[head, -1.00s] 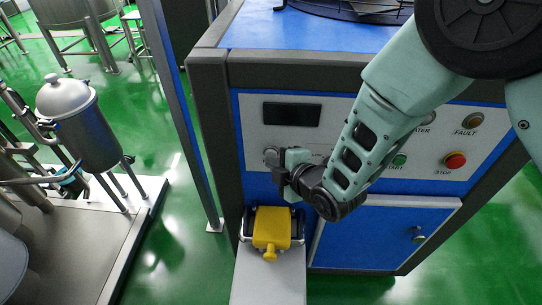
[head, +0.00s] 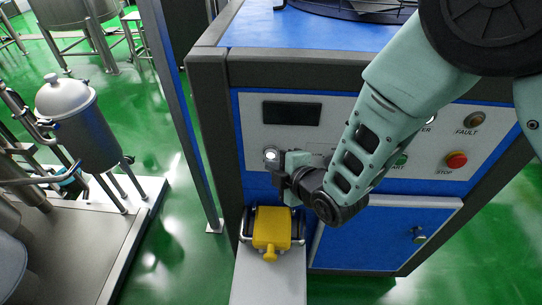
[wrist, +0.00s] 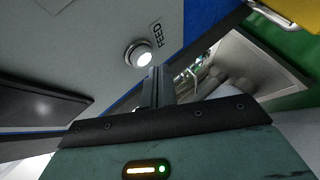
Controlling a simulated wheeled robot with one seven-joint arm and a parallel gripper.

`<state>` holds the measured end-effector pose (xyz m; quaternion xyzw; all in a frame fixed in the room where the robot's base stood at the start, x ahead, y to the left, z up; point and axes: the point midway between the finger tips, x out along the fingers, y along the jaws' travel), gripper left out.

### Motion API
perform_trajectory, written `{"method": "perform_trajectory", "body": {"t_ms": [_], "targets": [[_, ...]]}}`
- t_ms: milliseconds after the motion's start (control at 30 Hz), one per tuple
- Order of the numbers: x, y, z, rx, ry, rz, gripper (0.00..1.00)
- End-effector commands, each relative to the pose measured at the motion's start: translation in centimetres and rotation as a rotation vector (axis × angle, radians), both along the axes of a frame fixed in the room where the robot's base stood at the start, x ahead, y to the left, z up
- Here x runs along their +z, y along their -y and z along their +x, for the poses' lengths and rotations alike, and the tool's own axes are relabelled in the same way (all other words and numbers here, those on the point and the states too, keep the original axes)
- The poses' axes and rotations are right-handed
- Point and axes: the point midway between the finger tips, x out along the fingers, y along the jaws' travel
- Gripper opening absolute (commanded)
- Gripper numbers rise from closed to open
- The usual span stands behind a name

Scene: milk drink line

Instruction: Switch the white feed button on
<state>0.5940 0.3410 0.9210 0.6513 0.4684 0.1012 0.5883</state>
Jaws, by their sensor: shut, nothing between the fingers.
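The white feed button (head: 271,155) is on the grey control panel, at the left under a dark display. It is lit bright white. In the wrist view the lit button (wrist: 143,57) sits in a silver ring beside the word FEED. My gripper (head: 281,172) is just below and right of the button in the head view, close to the panel. In the wrist view my shut, empty fingers (wrist: 157,88) stand just beside the button, with a small gap visible between them and it.
A dark display (head: 292,113) is above the button. A red stop button (head: 456,160) and a fault lamp (head: 474,119) are at the panel's right; my arm hides part of the panel. A yellow part (head: 271,232) is on the grey chute (head: 268,282) below my gripper.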

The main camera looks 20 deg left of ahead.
Motion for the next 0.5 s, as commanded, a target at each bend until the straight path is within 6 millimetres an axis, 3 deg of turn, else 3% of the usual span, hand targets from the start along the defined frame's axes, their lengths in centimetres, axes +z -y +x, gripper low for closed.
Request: {"method": "perform_trajectory", "body": {"t_ms": [367,500], "targets": [[0.0,0.1,-0.4,0.0,0.001,0.001,0.0],[-0.1,0.3,-1.4,0.001,-0.001,0.0,0.0]]}}
